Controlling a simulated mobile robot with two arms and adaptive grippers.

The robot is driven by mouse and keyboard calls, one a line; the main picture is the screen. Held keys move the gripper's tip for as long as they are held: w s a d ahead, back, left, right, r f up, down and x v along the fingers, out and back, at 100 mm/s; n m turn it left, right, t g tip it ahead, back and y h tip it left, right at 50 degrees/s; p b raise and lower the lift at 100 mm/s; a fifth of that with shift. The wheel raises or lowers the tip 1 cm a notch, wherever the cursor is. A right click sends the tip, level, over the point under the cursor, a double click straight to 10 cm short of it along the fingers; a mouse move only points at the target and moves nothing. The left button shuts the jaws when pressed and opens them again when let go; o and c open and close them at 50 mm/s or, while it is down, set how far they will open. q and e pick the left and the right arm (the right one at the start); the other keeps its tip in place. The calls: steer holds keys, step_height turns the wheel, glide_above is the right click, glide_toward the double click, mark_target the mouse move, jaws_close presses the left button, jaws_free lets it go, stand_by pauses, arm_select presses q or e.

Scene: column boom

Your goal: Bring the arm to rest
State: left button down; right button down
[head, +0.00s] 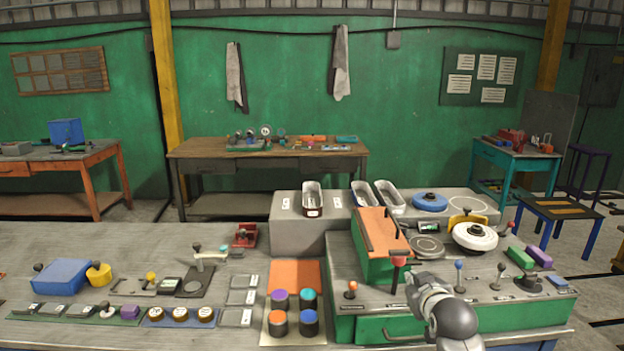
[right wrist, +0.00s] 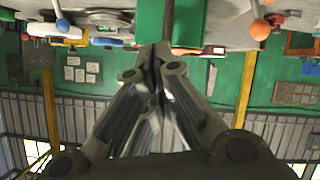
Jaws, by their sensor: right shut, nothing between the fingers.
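My right gripper (head: 412,283) is in the head view, above the front of the green-fronted console (head: 490,310) at the right. Its fingers are shut and hold nothing. In the right wrist view, where the scene is upside down, the closed fingers (right wrist: 157,58) point up the picture. In the head view, a red-knobbed lever (head: 398,262) stands close to the fingertips. I cannot tell whether they touch. A blue-knobbed lever (head: 460,266) stands to the right of the gripper. My left gripper is not in view.
An orange-knobbed lever (head: 351,288) stands left of the gripper, a green box with an orange sloping top (head: 372,262) behind it. A white round part (head: 475,236) is at the right. Coloured cylinders (head: 309,322) stand left of the console. The grey benchtop's (head: 130,236) far-left part is clear.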

steer(key=s+a+f+g, duration=0.1)
steer(key=s+f+g, duration=0.3)
steer(key=s+f, duration=1.3)
steer(key=s+a+f+g, duration=0.1)
steer(key=s+g, duration=0.2)
steer(key=s, duration=1)
steer(key=s+a+f+g, duration=0.1)
steer(key=s+f+g, duration=0.1)
steer(key=s, duration=1.2)
step_height(320, 180, down, 27)
steer(key=s+g+b, duration=0.1)
steer(key=g+b, duration=0.1)
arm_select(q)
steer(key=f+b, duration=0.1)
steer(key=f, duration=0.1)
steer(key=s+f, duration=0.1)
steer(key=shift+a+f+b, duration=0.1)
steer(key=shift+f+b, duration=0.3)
arm_select(e)
steer(key=s+d+f+g, duration=0.1)
steer(key=s+d+f, duration=0.1)
steer(key=s+f, duration=1.5)
steer(key=shift+d+f, duration=0.4)
steer(key=shift+f, duration=0.5)
